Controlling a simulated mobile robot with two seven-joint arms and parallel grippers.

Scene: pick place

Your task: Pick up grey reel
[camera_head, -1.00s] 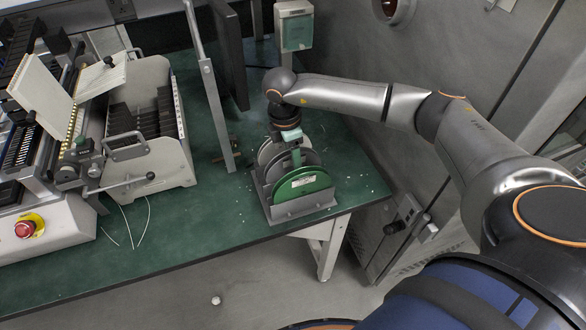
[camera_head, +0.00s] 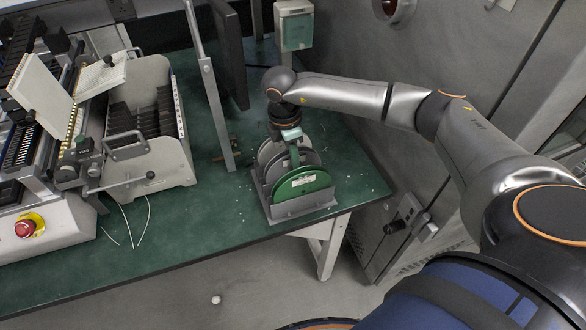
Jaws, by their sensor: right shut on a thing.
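Several upright reels stand in a grey rack (camera_head: 305,207) near the right front corner of the green table. The front reel is green (camera_head: 303,185) with a white label. Behind it is a dark grey reel (camera_head: 312,157), and behind that a lighter grey reel (camera_head: 267,151). My right gripper (camera_head: 293,150) points down over the rack from above, shut on a grey reel. The fingertips are partly hidden among the reels, so the exact contact is unclear. The reel still sits at the height of the rack. My left gripper is not in view.
A machine with a slotted tray (camera_head: 150,120) and a red stop button (camera_head: 25,229) fills the table's left side. A metal post (camera_head: 213,110) and a dark panel (camera_head: 229,55) stand behind the rack. White scraps and thin wires lie on the green table (camera_head: 190,225).

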